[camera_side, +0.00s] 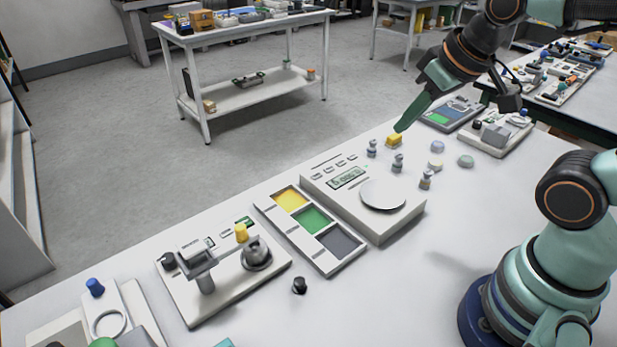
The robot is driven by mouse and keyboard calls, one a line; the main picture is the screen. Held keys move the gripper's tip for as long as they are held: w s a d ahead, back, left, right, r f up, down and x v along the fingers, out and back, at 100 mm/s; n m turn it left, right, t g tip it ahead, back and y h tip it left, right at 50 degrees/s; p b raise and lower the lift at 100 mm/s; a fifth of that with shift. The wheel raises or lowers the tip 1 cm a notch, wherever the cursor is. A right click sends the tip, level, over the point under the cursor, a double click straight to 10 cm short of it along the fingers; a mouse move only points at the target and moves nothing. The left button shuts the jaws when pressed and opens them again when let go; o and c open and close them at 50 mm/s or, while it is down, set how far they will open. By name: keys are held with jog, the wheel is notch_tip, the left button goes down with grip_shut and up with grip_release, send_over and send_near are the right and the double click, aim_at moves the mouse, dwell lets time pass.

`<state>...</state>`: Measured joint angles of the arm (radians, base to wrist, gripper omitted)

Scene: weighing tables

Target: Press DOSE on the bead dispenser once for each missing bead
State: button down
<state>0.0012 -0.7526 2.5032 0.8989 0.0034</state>
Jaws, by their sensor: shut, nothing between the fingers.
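My gripper (401,127) is shut and empty, pointing down and left over the far side of the white table (400,270). Its tip is just above or at a small yellow block (394,140); I cannot tell whether they touch. A pale device (225,283) at the lower left has an arm, a yellow cap (241,232), a grey round cup (257,254) and a small green display. It may be the bead dispenser, but no DOSE label is readable. My gripper is far from it. No single beads can be made out.
A scale (408,224) with a round pan stands mid-table beside a tray (328,268) with yellow, green and grey compartments. Small metal weights (397,163) stand behind the scale. A black knob-like piece (299,285) lies in front.

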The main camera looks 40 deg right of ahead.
jog(key=shift+w+r, duration=0.1)
jog(key=n+g, duration=0.6)
jog(key=n, duration=1.2)
send_over(245, 222)
notch_tip(245, 222, down, 9)
jog(key=shift+r, duration=0.2)
notch_tip(245, 222, down, 14)
